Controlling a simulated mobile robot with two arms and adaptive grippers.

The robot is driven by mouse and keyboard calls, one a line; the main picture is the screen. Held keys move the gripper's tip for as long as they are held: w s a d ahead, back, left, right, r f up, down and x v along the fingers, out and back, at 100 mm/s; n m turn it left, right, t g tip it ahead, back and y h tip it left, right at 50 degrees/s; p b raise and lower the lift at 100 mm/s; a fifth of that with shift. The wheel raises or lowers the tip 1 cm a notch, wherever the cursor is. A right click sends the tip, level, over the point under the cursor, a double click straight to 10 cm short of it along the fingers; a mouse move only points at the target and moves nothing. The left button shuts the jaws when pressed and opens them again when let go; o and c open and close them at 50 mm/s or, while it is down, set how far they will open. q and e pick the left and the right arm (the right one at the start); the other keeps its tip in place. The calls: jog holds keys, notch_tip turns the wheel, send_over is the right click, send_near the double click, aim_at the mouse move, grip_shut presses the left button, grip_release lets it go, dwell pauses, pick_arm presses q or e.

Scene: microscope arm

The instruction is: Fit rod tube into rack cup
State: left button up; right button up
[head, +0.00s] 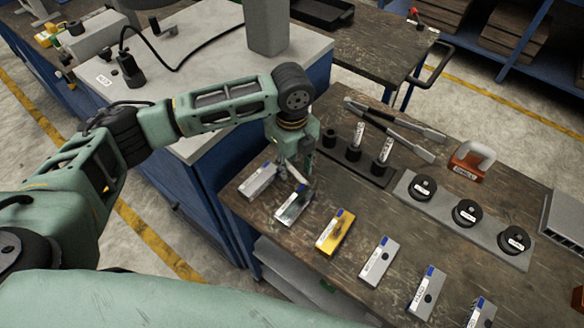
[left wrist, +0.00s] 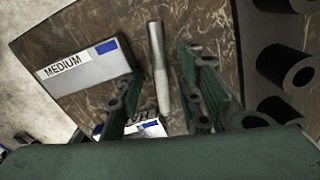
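A slim grey metal rod tube (left wrist: 158,65) shows between the fingers of my left gripper in the left wrist view. A gap is visible on each side of it, so the gripper (head: 298,178) looks open around it. In the head view the fingers are low over the table, left of the dark rack (head: 368,173), and largely hide this spot. The rack's left cup (head: 329,138) looks empty. Two white-labelled tubes (head: 358,138) (head: 384,152) stand in its other cups. Dark cups (left wrist: 285,67) show at right in the wrist view. My right gripper is not in view.
Labelled blocks line the near table edge, including a yellow one (head: 335,232) and one marked MEDIUM (left wrist: 80,63). A plate (head: 450,232) with three black round pieces lies right of the rack.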

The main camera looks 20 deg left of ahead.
pick_arm(q)
jog(key=shift+c, duration=0.3)
grip_shut()
jog(key=shift+r, duration=0.1)
